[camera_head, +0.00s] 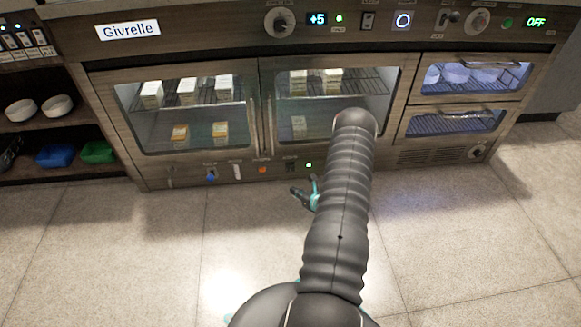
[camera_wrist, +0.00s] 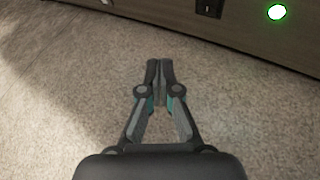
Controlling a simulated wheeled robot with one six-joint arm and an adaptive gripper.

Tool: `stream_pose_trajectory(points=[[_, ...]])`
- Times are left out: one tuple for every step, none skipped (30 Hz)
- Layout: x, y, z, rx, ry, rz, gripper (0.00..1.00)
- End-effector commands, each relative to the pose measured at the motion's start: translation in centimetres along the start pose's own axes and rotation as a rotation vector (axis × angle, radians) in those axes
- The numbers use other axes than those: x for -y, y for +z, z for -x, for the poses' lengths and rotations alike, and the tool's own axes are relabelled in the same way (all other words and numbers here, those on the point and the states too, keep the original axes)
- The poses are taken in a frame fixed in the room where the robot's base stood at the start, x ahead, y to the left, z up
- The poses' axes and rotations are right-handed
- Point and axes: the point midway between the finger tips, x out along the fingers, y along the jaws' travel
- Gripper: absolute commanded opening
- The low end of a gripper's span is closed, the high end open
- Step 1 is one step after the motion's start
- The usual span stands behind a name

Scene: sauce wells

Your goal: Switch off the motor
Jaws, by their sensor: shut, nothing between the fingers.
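My gripper (camera_wrist: 160,66) is shut and empty, with its fingertips together above the floor. In the head view my gripper (camera_head: 296,191) is partly hidden behind my arm, below and in front of the cabinet's lower strip. A dark rocker switch (camera_wrist: 209,8) is on that strip, ahead and right of the fingertips and apart from them. It also shows in the head view (camera_head: 291,165). A lit green lamp (camera_wrist: 277,12) is to its right, also in the head view (camera_head: 309,165). The small labels are unreadable, so I cannot tell which control is the motor's.
The lower strip also has a blue knob (camera_head: 211,176), a white control (camera_head: 237,171) and an orange button (camera_head: 263,169). Floor (camera_head: 130,250) is clear.

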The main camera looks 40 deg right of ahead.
Motion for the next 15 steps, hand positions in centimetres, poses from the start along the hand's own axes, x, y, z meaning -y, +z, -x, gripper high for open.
stream_pose_trajectory(points=[[0.0,0.0,0.0,0.0,0.001,0.0,0.0],[0.0,0.1,-0.1,0.0,0.001,0.001,0.0],[0.1,0.1,-0.2,0.0,0.001,0.001,0.0],[0.1,0.2,-0.3,0.0,0.001,0.001,0.0],[0.2,0.3,-0.4,0.0,0.001,0.001,0.0],[0.4,0.4,-0.6,0.0,0.002,0.001,0.0],[0.5,0.5,-0.8,0.0,0.002,0.002,0.0],[0.7,0.7,-1.0,0.0,0.002,0.003,0.0],[0.9,0.9,-1.3,0.0,0.002,0.003,0.0],[1.1,1.1,-1.6,0.001,0.002,0.003,0.0],[1.3,1.3,-1.9,0.001,0.002,0.003,0.0],[1.6,1.6,-2.2,0.001,0.001,0.004,0.0],[1.7,1.7,-2.5,0.001,0.002,0.003,0.0],[1.9,1.9,-2.8,0.0,0.002,0.003,0.0],[2.2,2.2,-3.1,0.001,0.002,0.004,0.0]])
